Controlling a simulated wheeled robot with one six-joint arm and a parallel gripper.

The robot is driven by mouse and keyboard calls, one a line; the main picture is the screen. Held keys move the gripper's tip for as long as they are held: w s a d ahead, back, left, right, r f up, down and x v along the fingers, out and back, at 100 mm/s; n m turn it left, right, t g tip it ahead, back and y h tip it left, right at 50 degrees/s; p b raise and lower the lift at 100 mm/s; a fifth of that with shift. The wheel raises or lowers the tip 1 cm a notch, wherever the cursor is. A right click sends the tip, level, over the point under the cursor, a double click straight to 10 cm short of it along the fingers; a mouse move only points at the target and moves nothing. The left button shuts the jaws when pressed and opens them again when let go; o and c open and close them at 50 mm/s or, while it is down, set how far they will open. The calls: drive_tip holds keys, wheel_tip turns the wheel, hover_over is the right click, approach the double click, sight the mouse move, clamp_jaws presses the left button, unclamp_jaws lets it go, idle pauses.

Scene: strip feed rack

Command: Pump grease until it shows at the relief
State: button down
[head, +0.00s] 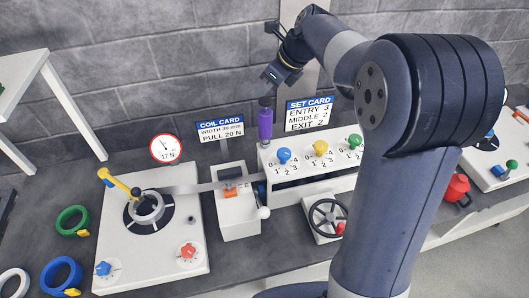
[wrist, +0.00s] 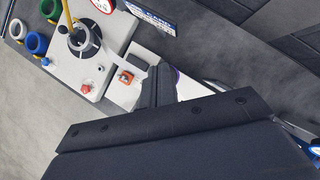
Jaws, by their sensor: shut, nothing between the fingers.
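A sliver of purple (wrist: 178,76) shows beside my fingers in the wrist view. My gripper (head: 266,100) is shut and empty, pointing down at the cylinder's top. Its fingers (wrist: 158,72) are together in the wrist view. I cannot tell whether they touch the top.
The white block carries blue (head: 284,155), yellow (head: 320,148) and green (head: 355,141) knobs. A handwheel (head: 328,216) stands in front. A metal strip (head: 200,187) runs from the coil plate (head: 180,262) at left. A gauge (head: 165,149) and two cards (head: 220,129) stand behind.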

idle(0.4)
drive_tip(key=shift+f, duration=0.85)
drive_tip(key=shift+r, duration=0.85)
idle(0.8)
drive_tip(key=shift+f, duration=0.7)
